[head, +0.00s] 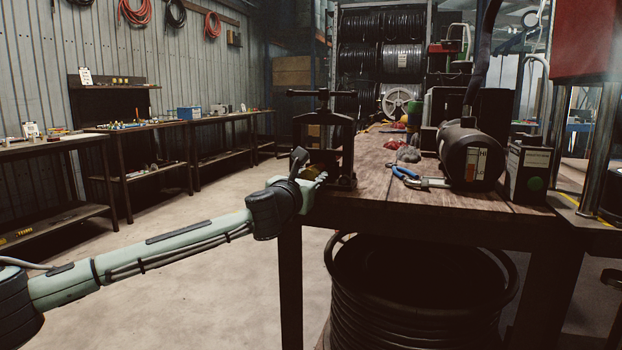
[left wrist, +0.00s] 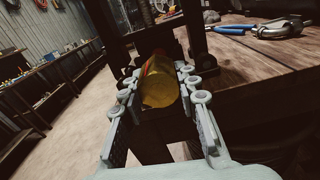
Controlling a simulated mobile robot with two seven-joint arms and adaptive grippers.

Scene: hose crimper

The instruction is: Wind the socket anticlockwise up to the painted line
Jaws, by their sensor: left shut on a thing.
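The socket (left wrist: 159,84) is a brass-yellow cylinder in the left wrist view, seen end-on between the fingers of my left gripper (left wrist: 160,92). The gripper is shut on it. In the head view my left gripper (head: 312,182) is at the near left corner of the bench, at the foot of the black press frame (head: 324,130). The socket is mostly hidden there behind the gripper. A reddish patch shows on the socket's far part in the wrist view; I cannot make out a painted line. My right gripper is not in view.
Blue-handled pliers (head: 408,174) and a metal clamp (head: 434,182) lie on the wooden bench (head: 375,195) right of the press. A dark cylindrical motor (head: 468,156) stands further right. Coiled black hose (head: 420,290) sits below the bench. The floor to the left is clear.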

